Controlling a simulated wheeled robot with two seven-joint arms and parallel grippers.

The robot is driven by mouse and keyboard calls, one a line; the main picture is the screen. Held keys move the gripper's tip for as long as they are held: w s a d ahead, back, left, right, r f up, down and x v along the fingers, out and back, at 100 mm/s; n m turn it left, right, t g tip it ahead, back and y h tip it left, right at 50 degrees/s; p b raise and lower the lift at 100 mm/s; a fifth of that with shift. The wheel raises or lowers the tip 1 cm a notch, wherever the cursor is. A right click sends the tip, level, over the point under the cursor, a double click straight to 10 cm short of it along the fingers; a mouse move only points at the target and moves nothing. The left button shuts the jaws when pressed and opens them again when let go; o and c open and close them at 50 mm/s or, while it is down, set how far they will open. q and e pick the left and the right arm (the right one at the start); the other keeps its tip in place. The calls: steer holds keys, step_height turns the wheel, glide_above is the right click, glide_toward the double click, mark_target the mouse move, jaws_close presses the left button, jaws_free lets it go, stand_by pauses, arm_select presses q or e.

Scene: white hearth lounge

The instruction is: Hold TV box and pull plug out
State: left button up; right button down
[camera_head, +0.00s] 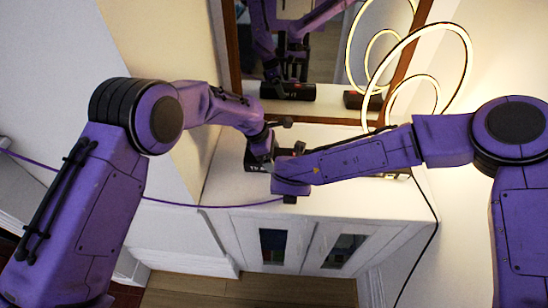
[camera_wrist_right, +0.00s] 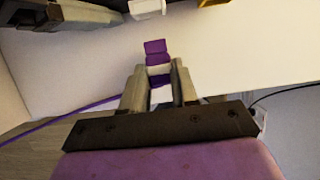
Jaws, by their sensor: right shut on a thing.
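The dark TV box (camera_head: 256,160) is on the white cabinet top in the head view, partly hidden by my arms. My left gripper (camera_head: 272,142) is right at the box; its fingers are mostly hidden and I cannot tell how they meet it. My right gripper (camera_wrist_right: 158,95) is shut on the purple plug (camera_wrist_right: 155,47), which sticks out between its two grey fingers in the right wrist view. The purple cable (camera_head: 165,203) runs from the left edge toward my right gripper. Whether the plug touches the box is not clear.
The white cabinet (camera_head: 220,180) has dark glazed doors below its top. A brown-framed mirror (camera_head: 335,60) stands behind and reflects my arms. A lit ring lamp (camera_head: 455,85) is at the right, with a black cord (camera_head: 432,240) hanging down beside the cabinet.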

steer(key=shift+s, duration=0.5)
arm_select(q)
steer(key=o, duration=1.4)
steer(key=shift+c, duration=0.2)
steer(key=v, duration=1.2)
